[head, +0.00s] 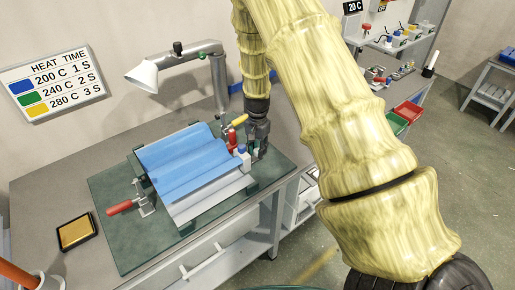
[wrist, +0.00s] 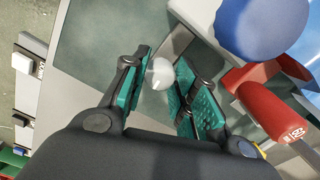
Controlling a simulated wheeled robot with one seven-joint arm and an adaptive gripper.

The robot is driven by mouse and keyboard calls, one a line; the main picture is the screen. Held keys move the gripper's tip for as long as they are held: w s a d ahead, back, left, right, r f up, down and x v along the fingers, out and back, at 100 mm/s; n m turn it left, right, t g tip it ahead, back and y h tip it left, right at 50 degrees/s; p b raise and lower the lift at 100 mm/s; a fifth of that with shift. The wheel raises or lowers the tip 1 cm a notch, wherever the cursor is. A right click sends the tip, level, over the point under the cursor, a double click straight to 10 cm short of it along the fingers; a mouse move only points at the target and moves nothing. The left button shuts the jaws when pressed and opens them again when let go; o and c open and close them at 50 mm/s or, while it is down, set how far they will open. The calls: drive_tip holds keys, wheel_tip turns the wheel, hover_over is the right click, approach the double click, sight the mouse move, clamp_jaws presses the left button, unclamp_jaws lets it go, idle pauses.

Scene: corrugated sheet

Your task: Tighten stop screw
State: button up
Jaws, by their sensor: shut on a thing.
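My gripper (head: 258,143) is at the right edge of the blue corrugated sheet (head: 182,160), pointing down beside a white block with a blue knob (head: 241,149). In the wrist view my gripper (wrist: 166,80) has its two green pads on either side of a small whitish round piece (wrist: 159,73), which looks like the stop screw's head. It is shut on this piece. The blue knob (wrist: 262,27) sits to the upper right there, and a red clamp handle (wrist: 262,100) is to the right. The screw's shaft is hidden.
The sheet lies on a dark green mat (head: 115,190) on a grey bench. A red-handled clamp (head: 125,206) is at its left, and a yellow-handled one (head: 238,121) stands near my gripper. A yellow pad (head: 75,232) lies front left.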

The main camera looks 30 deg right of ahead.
drive_tip(key=shift+w+m, duration=0.1)
drive_tip(key=shift+m, duration=0.4)
drive_tip(key=o, duration=1.1)
drive_tip(key=shift+c, duration=0.2)
wheel_tip(320, 180, up, 12)
idle(0.4)
